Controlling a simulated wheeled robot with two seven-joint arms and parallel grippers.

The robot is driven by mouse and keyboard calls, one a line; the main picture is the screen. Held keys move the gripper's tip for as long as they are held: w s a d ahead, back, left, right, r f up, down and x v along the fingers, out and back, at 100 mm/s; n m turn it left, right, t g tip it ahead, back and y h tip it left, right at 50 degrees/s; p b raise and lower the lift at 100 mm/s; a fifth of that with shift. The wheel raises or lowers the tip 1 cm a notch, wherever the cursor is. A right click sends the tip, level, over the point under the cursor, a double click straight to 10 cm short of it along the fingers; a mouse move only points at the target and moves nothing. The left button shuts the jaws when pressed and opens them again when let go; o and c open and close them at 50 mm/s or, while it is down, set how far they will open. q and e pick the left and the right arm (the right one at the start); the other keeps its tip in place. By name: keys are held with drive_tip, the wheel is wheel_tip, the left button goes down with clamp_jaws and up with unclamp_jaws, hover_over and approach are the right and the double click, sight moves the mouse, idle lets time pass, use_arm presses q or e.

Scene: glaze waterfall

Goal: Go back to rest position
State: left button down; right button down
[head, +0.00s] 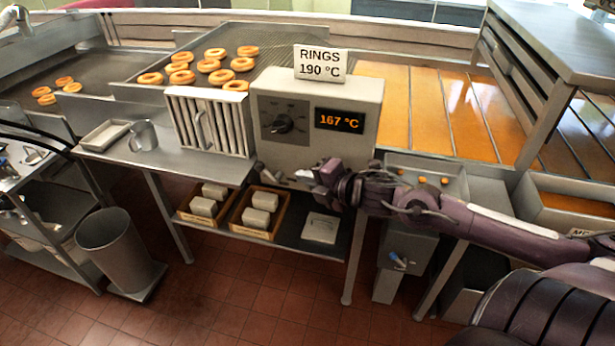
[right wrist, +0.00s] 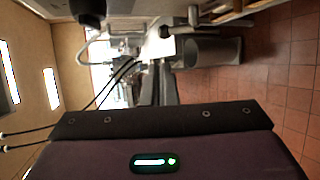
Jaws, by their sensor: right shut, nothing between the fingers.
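My right arm (head: 510,228) reaches in from the right in the head view. Its gripper (head: 318,174) is shut and empty, in front of the lower edge of the grey control box (head: 360,92). I cannot tell whether it touches the box. The box has a dark knob (head: 283,124) and an orange display (head: 339,121) reading 167 °C. A sign (head: 320,64) on top reads RINGS 190 °C. My left gripper is not in view. The right wrist view is turned sideways and shows mostly the room and a purple part of my own arm.
Ring doughnuts (head: 215,66) lie on a mesh rack behind the box. A ribbed white panel (head: 209,122) and a small metal cup (head: 143,136) stand to its left. Wooden crates (head: 235,220) with pale blocks sit on the shelf below. A bin (head: 118,255) stands left; the red tiled floor is open in front.

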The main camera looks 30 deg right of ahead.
drive_tip(key=shift+s+r, duration=0.15)
drive_tip(key=shift+s, duration=0.1)
